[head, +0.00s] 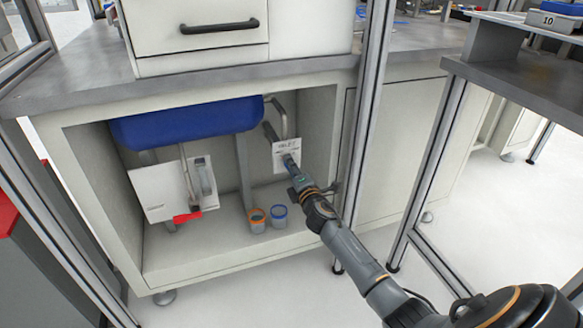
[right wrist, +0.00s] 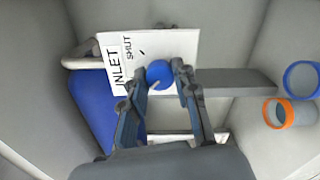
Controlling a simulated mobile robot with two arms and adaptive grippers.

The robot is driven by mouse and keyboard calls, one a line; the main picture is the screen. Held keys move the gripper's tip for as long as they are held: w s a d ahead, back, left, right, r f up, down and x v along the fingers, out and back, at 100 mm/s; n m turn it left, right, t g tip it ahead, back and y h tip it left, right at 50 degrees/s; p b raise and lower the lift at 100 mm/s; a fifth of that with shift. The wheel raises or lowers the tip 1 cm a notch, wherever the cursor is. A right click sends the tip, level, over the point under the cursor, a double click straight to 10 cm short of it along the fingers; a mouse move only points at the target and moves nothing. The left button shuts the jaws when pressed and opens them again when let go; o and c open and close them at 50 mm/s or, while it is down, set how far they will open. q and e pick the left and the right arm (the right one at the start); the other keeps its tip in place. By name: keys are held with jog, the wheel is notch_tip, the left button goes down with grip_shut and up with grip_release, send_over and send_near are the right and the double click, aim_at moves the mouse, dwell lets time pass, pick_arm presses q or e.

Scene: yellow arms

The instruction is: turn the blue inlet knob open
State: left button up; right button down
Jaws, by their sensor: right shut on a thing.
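The blue inlet knob (right wrist: 159,73) shows in the right wrist view in front of a white plate (right wrist: 116,48) lettered "INLET" and "SHUT". A small pale mark shows at the knob's lower edge. My right gripper (right wrist: 161,77) has one finger on each side of the knob and is shut on it. In the head view my right gripper (head: 291,166) reaches into the open cabinet to the white plate (head: 280,150), and it hides the knob. My left gripper is in neither view.
A blue tank (head: 185,122) hangs under the worktop, with pipes beside it. An orange-rimmed cup (head: 257,226) and a blue-rimmed cup (head: 279,222) stand on the cabinet floor. A metal frame post (head: 368,100) stands close to my right arm.

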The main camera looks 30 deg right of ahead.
jog(key=shift+f, duration=0.1)
jog(key=c, duration=1)
grip_release()
jog(key=shift+s, duration=0.1)
jog(key=v, duration=1.1)
jog(key=shift+s, duration=0.4)
jog(key=shift+a, duration=0.1)
